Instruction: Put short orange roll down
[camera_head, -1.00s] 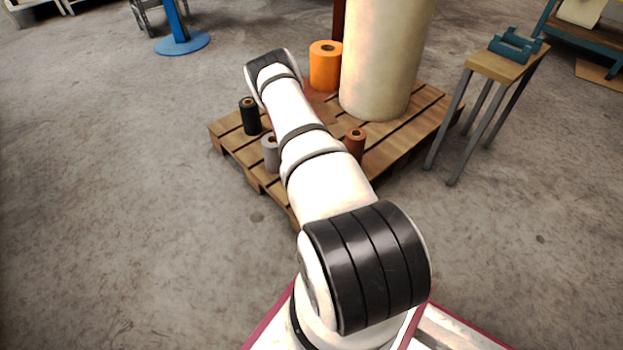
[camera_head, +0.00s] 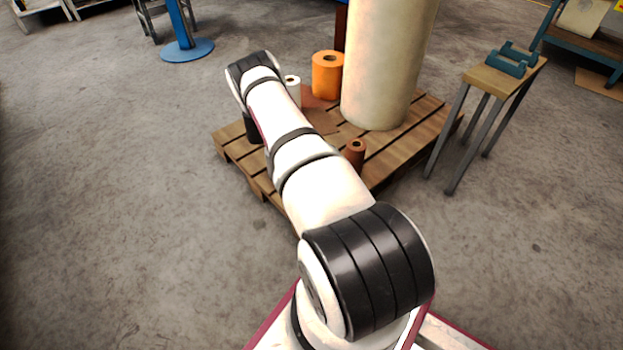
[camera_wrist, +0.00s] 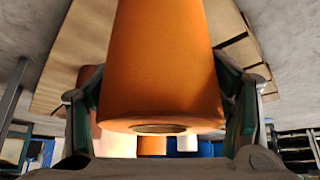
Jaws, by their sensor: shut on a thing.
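An orange roll (camera_wrist: 160,60) fills the middle of the wrist view, with the hollow core at its end showing at the bottom. My gripper (camera_wrist: 163,102) is shut on it, one finger on each side. Wooden slats show behind the roll; I cannot tell whether it touches them. In the head view my arm hides both the gripper and the held roll. A separate larger orange roll (camera_head: 327,78) stands upright on the pallet (camera_head: 398,150), beside the big cream cylinder.
On the pallet stand the tall cream cylinder (camera_head: 385,65), a white roll (camera_head: 293,88), a small brown roll (camera_head: 355,153) and a partly hidden black roll (camera_head: 252,130). A small wooden-topped stand (camera_head: 505,78) is to the right.

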